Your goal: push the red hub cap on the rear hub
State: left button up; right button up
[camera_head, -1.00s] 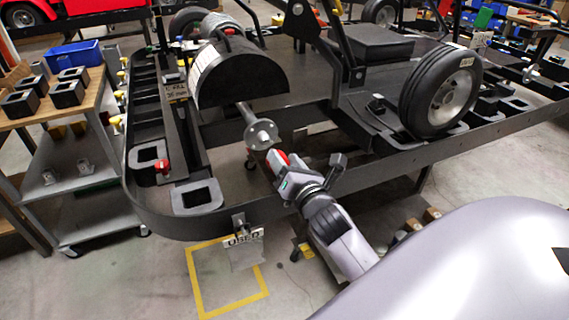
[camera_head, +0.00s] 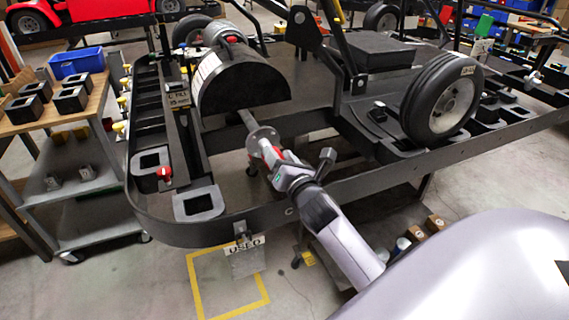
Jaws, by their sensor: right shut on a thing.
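The rear hub (camera_head: 262,139) is a grey metal flange on the end of the axle, in front of the black half-round cover. My right gripper (camera_head: 273,157) is shut on the red hub cap (camera_head: 281,154), of which only a small red part shows between the fingers. The fingertips are right at the near face of the hub. Whether the cap touches the hub or sits on it is hidden by the gripper. My left gripper is not in view.
The black kart frame rail (camera_head: 350,187) runs below my right arm. A mounted wheel (camera_head: 442,98) stands to the right. A wooden-topped cart (camera_head: 45,117) with black blocks and a blue bin (camera_head: 76,62) is at the left. A USED tag (camera_head: 245,247) hangs from the rail.

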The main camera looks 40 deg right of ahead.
jog(key=shift+w+d, duration=0.15)
jog(key=shift+w, duration=0.45)
jog(key=shift+p, duration=0.45)
dwell(1.3)
jog(key=shift+b+x, duration=0.35)
jog(key=shift+x, duration=1.5)
jog(key=o, duration=1.2)
jog(key=shift+o, duration=0.2)
jog(key=v, duration=0.7)
